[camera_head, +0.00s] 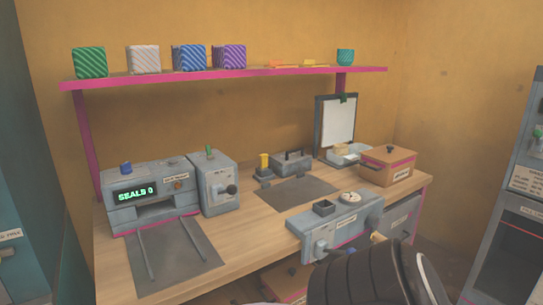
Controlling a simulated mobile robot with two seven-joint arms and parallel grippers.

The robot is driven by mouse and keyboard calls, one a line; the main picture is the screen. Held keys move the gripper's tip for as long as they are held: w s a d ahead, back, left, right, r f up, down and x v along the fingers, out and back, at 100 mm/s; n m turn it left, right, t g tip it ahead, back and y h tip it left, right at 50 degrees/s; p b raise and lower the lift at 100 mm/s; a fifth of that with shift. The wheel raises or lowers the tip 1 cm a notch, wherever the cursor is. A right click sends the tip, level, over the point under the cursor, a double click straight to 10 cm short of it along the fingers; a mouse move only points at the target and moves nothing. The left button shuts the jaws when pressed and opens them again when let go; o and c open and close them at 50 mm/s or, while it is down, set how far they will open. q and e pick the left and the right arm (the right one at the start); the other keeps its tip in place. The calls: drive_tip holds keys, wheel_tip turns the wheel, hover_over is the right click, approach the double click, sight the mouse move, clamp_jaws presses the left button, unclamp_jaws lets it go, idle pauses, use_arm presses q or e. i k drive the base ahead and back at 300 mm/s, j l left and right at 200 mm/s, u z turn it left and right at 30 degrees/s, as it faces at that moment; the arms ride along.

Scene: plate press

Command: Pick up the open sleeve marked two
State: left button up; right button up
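I cannot make out a sleeve marked two; no such mark is legible. Patterned items stand on the pink-edged shelf (240,74): a green striped one (90,62), a pale one (143,59), a blue one (189,57), a purple one (229,56) and a small teal one (345,57). Small orange and yellow flat items lie between the purple and teal ones. I cannot tell whether any of these is a sleeve. Neither gripper shows. A dark ribbed rounded shape at the bottom right hides part of the bench front.
The wooden bench (255,234) holds a grey machine reading "SEALS 0" (150,197), a grey box with a knob (213,185), a lidded grey box (291,164), a clipboard (338,122) and a labelled brown box (388,165). A dark mat (295,192) is bare. Cabinets stand at both sides.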

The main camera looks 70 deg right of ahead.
sight(341, 161)
drive_tip(key=z, duration=2.8)
drive_tip(key=i+l+u, duration=0.1)
drive_tip(key=u, duration=0.3)
drive_tip(key=l+u, duration=0.15)
drive_tip(key=u, duration=0.3)
drive_tip(key=i+l+u, duration=0.15)
drive_tip(key=u, duration=0.25)
drive_tip(key=l+u, duration=0.5)
drive_tip(key=l, duration=0.2)
drive_tip(key=l+u, duration=0.25)
drive_tip(key=l, duration=0.55)
